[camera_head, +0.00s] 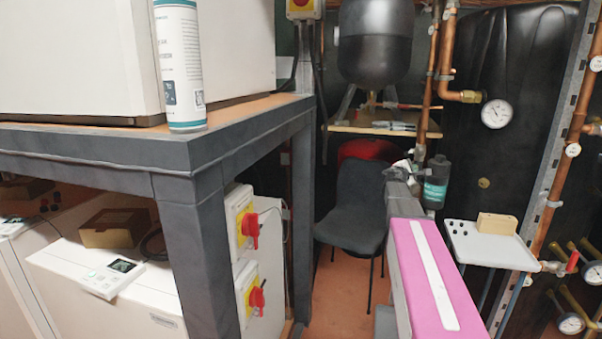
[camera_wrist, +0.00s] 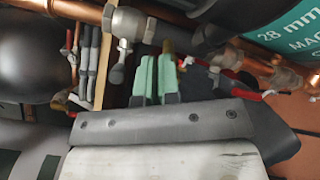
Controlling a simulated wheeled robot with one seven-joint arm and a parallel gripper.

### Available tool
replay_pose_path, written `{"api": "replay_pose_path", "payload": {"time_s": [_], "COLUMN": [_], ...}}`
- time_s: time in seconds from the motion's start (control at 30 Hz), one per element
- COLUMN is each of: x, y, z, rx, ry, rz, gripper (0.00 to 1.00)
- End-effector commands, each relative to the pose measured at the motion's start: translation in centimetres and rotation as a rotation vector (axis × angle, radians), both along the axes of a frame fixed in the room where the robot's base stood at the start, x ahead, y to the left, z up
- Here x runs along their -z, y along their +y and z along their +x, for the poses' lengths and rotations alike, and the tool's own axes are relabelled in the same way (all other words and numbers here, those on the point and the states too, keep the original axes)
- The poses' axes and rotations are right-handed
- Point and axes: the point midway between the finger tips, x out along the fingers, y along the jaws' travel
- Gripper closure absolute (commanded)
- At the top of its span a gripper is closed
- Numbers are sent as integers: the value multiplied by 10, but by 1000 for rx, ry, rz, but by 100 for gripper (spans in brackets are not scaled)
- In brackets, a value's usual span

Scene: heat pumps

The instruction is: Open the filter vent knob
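The filter (camera_head: 436,184) is a dark cylinder with a teal label, hanging on the copper pipework right of centre in the head view. Its label (camera_wrist: 290,38) fills the upper right of the wrist view. My gripper (camera_wrist: 157,72) shows green fingertips close together, with a narrow gap and nothing clearly held between them. They point at the grey pipe fitting left of the filter. A small brass-coloured piece (camera_wrist: 168,47) shows just beyond the right fingertip; I cannot tell if it is the vent knob or if they touch. In the head view my arm hides most of the gripper.
Copper pipes (camera_head: 433,75) run above and beside the filter. A black tank (camera_head: 375,40) stands on a wooden shelf (camera_head: 385,129). A dark chair (camera_head: 355,205) stands behind my arm. A grey-framed bench (camera_head: 200,160) fills the left.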

Motion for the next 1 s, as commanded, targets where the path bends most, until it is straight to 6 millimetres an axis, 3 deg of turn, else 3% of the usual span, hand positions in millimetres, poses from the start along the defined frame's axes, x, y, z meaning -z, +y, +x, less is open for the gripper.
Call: {"api": "replay_pose_path", "payload": {"time_s": [0.4, 1.0], "x": [3, 7], "y": [30, 39], "z": [-33, -39], "rx": [5, 3], "ry": [6, 8], "rz": [-3, -2], "gripper": [100, 100]}}
